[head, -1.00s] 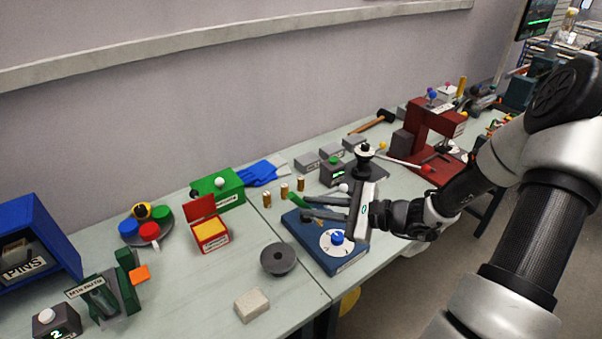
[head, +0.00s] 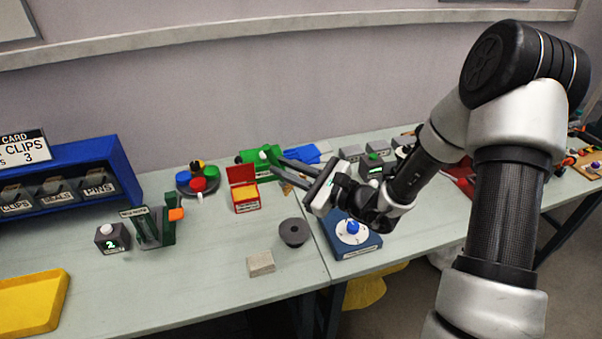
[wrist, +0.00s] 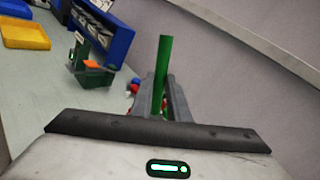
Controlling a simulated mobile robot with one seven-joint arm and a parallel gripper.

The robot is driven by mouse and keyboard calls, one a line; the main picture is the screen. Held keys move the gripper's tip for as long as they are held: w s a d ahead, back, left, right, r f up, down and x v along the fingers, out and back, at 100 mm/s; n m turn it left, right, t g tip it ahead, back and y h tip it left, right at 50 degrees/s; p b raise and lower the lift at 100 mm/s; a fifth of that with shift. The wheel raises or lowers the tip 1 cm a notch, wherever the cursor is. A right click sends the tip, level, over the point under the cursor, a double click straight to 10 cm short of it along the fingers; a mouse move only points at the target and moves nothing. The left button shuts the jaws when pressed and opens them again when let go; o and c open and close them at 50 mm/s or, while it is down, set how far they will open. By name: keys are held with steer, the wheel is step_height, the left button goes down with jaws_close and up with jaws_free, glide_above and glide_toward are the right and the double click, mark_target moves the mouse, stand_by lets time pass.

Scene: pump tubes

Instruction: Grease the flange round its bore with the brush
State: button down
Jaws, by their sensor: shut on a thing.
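The flange (head: 294,232) is a dark grey round piece with a bore in its middle, lying flat on the bench in the head view. My gripper (head: 279,166) is above and behind it, apart from it, with the fingers pointing left. It is shut on the brush, whose green handle (wrist: 162,75) stands up between the fingers in the wrist view. In the head view the brush partly blends with the green box behind it, and I cannot make out its bristles. An open red box (head: 244,198) with yellow contents stands left of the flange.
A pale block (head: 261,263) lies near the front edge. A blue unit with a dial (head: 352,232) stands right of the flange, below my arm.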

steer(key=f+b, duration=0.2)
steer(key=f, duration=0.1)
steer(key=f+b, duration=0.1)
steer(key=shift+a+f, duration=0.25)
steer(key=shift+f, duration=0.15)
steer(key=shift+d+r, duration=0.1)
